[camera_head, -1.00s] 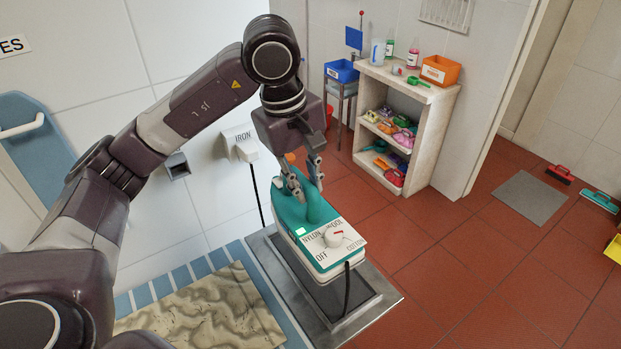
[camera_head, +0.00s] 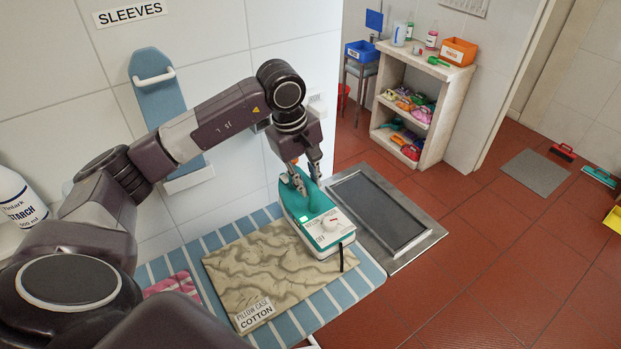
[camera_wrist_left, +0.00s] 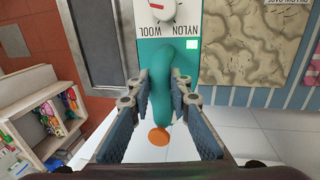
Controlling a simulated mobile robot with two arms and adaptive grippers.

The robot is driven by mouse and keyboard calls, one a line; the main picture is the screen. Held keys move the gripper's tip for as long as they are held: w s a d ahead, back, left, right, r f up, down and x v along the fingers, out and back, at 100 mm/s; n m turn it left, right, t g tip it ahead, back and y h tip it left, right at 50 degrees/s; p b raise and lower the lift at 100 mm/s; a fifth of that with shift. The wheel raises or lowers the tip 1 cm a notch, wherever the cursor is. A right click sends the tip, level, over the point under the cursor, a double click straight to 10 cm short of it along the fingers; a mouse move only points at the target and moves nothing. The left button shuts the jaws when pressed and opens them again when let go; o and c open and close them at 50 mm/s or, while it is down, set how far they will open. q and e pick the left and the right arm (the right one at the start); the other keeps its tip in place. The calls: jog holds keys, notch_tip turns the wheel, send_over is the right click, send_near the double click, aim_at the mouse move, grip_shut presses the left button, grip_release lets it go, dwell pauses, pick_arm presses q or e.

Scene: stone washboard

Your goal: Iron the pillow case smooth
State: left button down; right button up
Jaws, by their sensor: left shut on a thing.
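The teal and white iron (camera_head: 322,232) is over the right edge of the wrinkled beige pillow case (camera_head: 262,268). I cannot tell whether its sole touches the cloth. My left gripper (camera_head: 303,176) is shut around the teal handle, which lies between the fingers in the wrist view (camera_wrist_left: 166,90). The dial (camera_wrist_left: 163,8) shows there with the words NYLON and WOOL. The pillow case has many creases and a label reading PILLOW CASE COTTON (camera_head: 254,312). It lies on the blue and white striped board (camera_head: 345,278). My right gripper is not in view.
The metal iron rest (camera_head: 385,212) is empty, just right of the board. A pink striped cloth (camera_head: 172,285) lies left of the pillow case. A starch bottle (camera_head: 18,200) stands at far left. A sleeve board (camera_head: 158,95) hangs on the wall. The shelf (camera_head: 425,110) stands behind.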

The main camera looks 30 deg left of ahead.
pick_arm(q)
jog(key=shift+w+d+f, duration=0.1)
jog(key=shift+w+f, duration=0.2)
jog(key=shift+f, duration=0.1)
jog(key=shift+f+b, duration=0.3)
jog(key=shift+b, duration=0.15)
notch_tip(320, 180, down, 2)
jog(key=shift+s+f+b, duration=0.1)
jog(key=shift+s+b, duration=0.05)
jog(key=shift+b, duration=0.5)
jog(key=shift+f+b, duration=0.4)
jog(key=shift+f, duration=0.35)
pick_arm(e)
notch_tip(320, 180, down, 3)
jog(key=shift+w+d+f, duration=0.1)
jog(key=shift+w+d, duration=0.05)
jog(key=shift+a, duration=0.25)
pick_arm(q)
jog(key=shift+f+b, duration=0.75)
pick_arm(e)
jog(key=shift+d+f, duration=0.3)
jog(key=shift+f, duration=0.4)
